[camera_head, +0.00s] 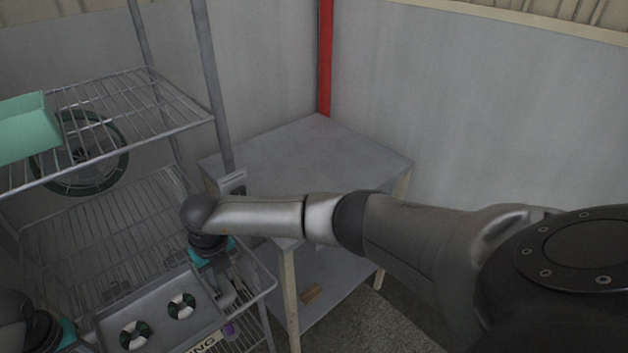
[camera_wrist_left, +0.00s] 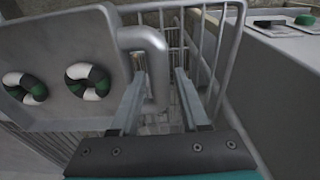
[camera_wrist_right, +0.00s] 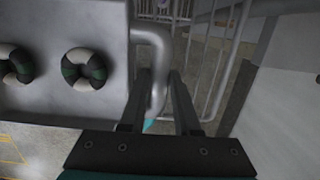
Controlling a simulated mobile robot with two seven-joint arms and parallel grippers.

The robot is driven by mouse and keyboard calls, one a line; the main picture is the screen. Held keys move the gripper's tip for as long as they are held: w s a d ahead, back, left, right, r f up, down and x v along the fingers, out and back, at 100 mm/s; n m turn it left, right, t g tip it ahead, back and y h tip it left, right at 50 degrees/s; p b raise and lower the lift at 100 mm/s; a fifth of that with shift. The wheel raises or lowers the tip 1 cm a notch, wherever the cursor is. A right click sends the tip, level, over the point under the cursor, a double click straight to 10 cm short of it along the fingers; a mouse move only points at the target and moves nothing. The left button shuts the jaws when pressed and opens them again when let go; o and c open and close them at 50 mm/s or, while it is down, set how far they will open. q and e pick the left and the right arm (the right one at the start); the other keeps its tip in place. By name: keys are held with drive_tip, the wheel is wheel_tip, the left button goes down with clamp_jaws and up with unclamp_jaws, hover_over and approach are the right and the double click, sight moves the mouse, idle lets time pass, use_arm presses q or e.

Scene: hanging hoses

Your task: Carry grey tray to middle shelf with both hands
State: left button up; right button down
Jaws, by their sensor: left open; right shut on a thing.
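The grey tray (camera_head: 150,296) is low in the head view, holding two green, black and white rings (camera_head: 181,306). It also shows at the left of the left wrist view (camera_wrist_left: 55,45) and right wrist view (camera_wrist_right: 60,40). My right gripper (camera_wrist_right: 158,78) is shut on the tray's bent tube handle (camera_wrist_right: 154,45) at its right end. My left gripper (camera_wrist_left: 158,80) is open, with the other handle (camera_wrist_left: 146,42) between its fingers. In the head view the left fingers are not visible. The wire middle shelf (camera_head: 95,225) is behind the tray.
The upper wire shelf (camera_head: 130,110) holds a teal bin (camera_head: 25,125). A rack post (camera_head: 212,95) stands near my right arm. A grey table (camera_head: 310,160) is right of the rack, partly behind that arm. A large wheel-like ring (camera_head: 85,150) shows through the upper shelf.

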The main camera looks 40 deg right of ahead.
drive_tip(key=c, duration=0.6)
unclamp_jaws()
drive_tip(key=shift+c, duration=1.3)
use_arm(q)
drive_tip(key=shift+r, duration=0.1)
drive_tip(key=shift+r+p, duration=2.2)
drive_tip(key=shift+p, duration=0.65)
use_arm(e)
drive_tip(key=shift+r, duration=2.85)
use_arm(q)
drive_tip(key=shift+r+p, duration=1.9)
use_arm(e)
drive_tip(key=shift+r, duration=2.3)
